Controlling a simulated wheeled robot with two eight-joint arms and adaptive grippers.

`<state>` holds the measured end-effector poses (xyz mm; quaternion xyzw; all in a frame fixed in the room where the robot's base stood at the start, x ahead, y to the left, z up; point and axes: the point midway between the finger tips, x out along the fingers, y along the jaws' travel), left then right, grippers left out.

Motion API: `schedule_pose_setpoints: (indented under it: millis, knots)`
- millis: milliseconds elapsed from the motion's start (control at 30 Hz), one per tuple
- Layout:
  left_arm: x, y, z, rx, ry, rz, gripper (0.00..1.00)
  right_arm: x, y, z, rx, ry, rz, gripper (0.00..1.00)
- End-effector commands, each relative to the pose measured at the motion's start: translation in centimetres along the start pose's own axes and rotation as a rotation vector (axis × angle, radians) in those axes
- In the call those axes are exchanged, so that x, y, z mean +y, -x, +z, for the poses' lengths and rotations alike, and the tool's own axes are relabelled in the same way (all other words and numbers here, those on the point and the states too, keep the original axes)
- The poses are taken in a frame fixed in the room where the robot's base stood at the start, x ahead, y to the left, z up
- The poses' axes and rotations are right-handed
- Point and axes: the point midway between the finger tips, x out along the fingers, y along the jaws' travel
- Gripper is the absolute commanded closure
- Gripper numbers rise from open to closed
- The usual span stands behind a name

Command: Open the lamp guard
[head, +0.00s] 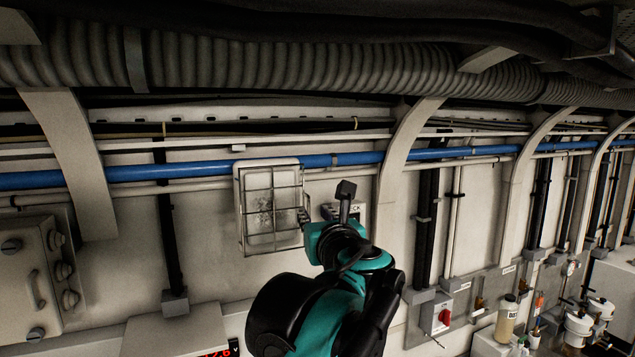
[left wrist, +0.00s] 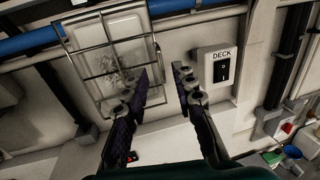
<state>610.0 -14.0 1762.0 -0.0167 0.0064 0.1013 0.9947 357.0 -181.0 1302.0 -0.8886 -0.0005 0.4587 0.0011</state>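The lamp guard (head: 272,209) is a thin wire grid over a pale rectangular lamp (head: 258,180) on the wall, left of centre in the head view. It lies across the lamp's face and looks closed. The left wrist view shows the guard (left wrist: 112,72) at upper left. My left gripper (head: 326,208) is at the guard's right side. In the left wrist view its fingers (left wrist: 161,80) are spread with nothing between them. The left finger overlaps the guard's lower right part; I cannot tell whether it touches. My right gripper is not in view.
A switch box marked DECK (left wrist: 218,66) is on the wall just right of the left gripper. A blue pipe (head: 200,171) runs along the wall behind the lamp. A curved rib (head: 402,147) stands farther right. A grey box (head: 35,280) is at lower left.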

Motion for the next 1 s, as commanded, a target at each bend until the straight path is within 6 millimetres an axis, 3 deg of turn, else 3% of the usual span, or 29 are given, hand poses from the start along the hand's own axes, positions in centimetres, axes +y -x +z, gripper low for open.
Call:
schedule_pose_setpoints:
  millis: [167, 533, 900, 933, 1000]
  knots:
    - [-0.6, -1.3, 0.8, -0.016, -0.037, -0.006, 0.73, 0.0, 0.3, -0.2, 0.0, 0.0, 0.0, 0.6]
    - [-0.5, -6.9, 0.8, -0.014, -0.032, -0.006, 0.73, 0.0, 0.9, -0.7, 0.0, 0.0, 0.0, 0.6]
    - [-0.5, -7.7, 0.7, -0.013, -0.031, -0.007, 0.73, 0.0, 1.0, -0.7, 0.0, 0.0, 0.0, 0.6]
    - [-0.5, -7.7, 0.7, -0.013, -0.031, -0.007, 0.76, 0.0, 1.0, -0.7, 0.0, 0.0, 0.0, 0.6]
    - [-0.5, -7.7, 0.7, -0.013, -0.031, -0.007, 0.94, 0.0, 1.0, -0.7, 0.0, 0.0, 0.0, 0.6]
